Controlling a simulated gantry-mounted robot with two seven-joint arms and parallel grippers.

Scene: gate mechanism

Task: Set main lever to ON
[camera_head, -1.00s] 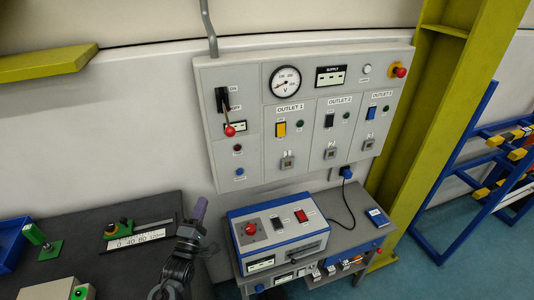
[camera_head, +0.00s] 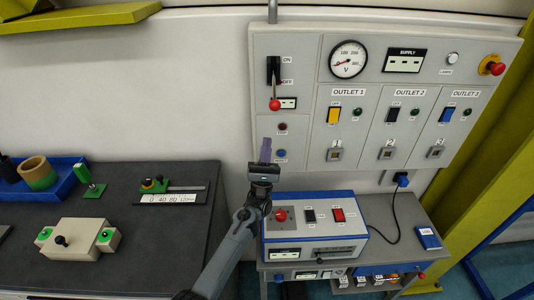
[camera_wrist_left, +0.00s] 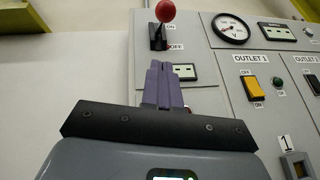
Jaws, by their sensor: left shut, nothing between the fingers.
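The main lever (camera_head: 274,88) is on the upper left of the grey wall panel, beside ON and OFF labels. Its red ball knob (camera_head: 275,104) hangs at the lower end, near OFF, in the head view. In the left wrist view the red knob (camera_wrist_left: 165,11) shows at the top, above the fingers. My left gripper (camera_head: 265,150) is shut and empty, below the knob and apart from it, in front of the panel's lower left part. Its purple fingers (camera_wrist_left: 164,84) point up towards the lever in the wrist view. My right gripper is not in view.
The panel (camera_head: 300,100) also carries a voltmeter (camera_head: 348,59), outlet switches and a red emergency button (camera_head: 496,69). A blue and grey device box (camera_head: 313,229) stands below it. A dark workbench (camera_head: 130,180) with a blue tray (camera_head: 62,183) is at the left.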

